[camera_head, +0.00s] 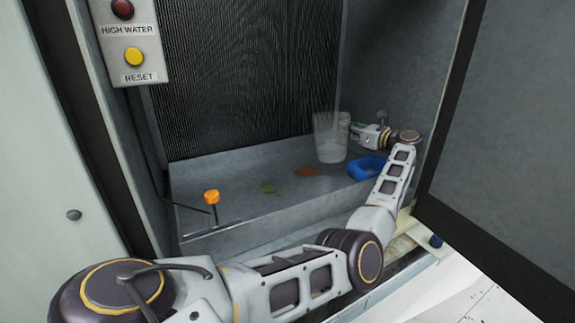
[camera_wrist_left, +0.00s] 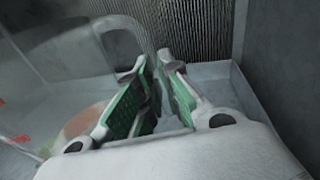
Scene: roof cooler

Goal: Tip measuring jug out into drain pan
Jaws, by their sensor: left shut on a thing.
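The clear measuring jug (camera_head: 330,140) stands upright over the back right part of the grey drain pan (camera_head: 265,222). I cannot tell whether its base touches the pan floor. Its handle (camera_wrist_left: 128,22) shows in the left wrist view, running down to the green-padded fingers. My left gripper (camera_head: 356,127) is to the right of the jug and is shut on its handle; it also shows in the left wrist view (camera_wrist_left: 152,72). The jug's lower part looks whitish, and I cannot make out its contents. My right gripper is not in view.
An orange-topped float (camera_head: 211,197) stands at the pan's left. A green leaf (camera_head: 270,189) and a reddish leaf (camera_head: 306,171) lie in the pan. A blue object (camera_head: 366,168) is below my gripper. A dark open door (camera_head: 500,150) bounds the right side; ribbed pad (camera_head: 240,80) behind.

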